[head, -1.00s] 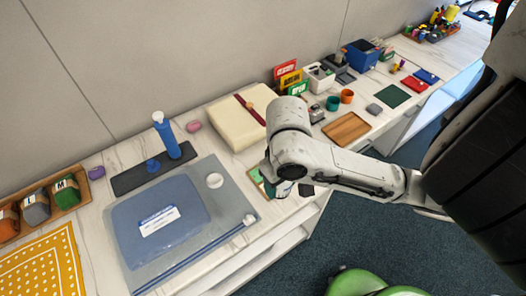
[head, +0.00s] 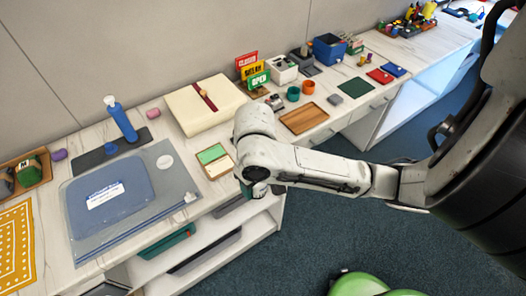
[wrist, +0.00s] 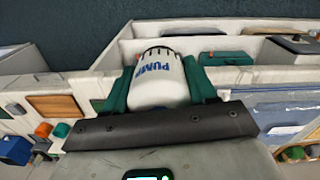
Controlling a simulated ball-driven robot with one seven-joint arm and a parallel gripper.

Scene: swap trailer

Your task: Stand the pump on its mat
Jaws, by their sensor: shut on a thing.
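The pump (wrist: 158,80) is a white cylinder with a dark-ringed end and blue "PUMP" lettering in the wrist view. My gripper (wrist: 160,92) is shut on it, with a green finger on each side. Several small mats lie on the counter: dark green (head: 355,88), red (head: 380,75) and blue (head: 394,70). I cannot tell which mat is the pump's.
Behind my gripper are a green-and-cream tray (head: 214,161) and a cream case (head: 205,105). A wooden board (head: 304,118) lies to the right, near teal and orange cups (head: 293,93). A blue bottle (head: 121,120) stands on a dark strip at left. Open shelves lie below the counter.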

